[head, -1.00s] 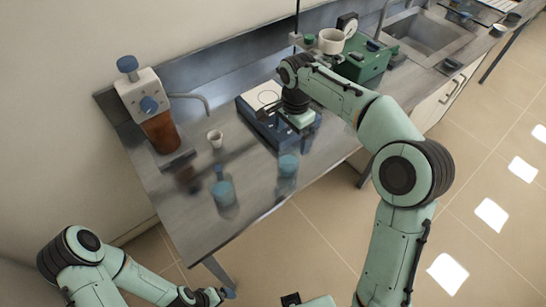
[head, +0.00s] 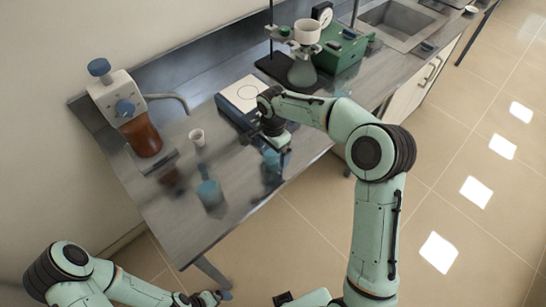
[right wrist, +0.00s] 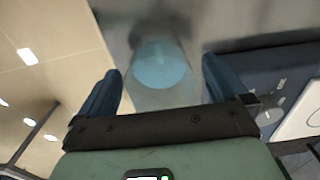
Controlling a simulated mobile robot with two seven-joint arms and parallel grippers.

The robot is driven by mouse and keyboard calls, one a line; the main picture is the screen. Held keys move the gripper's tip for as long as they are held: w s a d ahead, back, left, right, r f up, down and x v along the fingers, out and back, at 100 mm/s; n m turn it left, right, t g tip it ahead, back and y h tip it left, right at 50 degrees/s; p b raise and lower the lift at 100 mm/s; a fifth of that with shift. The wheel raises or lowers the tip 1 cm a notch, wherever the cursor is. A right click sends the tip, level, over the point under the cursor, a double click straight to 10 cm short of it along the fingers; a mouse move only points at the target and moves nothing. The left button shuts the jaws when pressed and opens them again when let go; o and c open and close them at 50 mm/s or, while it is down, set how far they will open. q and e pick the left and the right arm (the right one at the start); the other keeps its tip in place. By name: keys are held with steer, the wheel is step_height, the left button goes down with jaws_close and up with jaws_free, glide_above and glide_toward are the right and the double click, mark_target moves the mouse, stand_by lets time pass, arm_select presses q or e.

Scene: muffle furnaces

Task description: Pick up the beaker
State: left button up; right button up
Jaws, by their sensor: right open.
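A clear beaker with blue liquid (head: 273,160) stands near the bench's front edge, partly hidden by my right gripper (head: 276,143). In the right wrist view, the beaker (right wrist: 160,63) shows ahead of and between the two blue fingers of my right gripper (right wrist: 162,68), which are open with nothing held. A second vessel with blue contents (head: 210,192) stands on the bench to the left. My left gripper (head: 208,298) is low at the bottom edge, away from the bench; its finger state is too small to tell.
A blue device with a white top (head: 242,94) stands close behind the right gripper. A small white cup (head: 197,137) and a dispenser with a brown bottle (head: 142,137) are at left. A flask (head: 302,73) and green box (head: 342,52) stand further back.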

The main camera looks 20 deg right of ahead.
steer(key=shift+f, duration=0.6)
steer(key=shift+s, duration=0.1)
steer(key=c, duration=1.2)
steer(key=shift+c, duration=0.2)
steer(key=shift+r, duration=0.2)
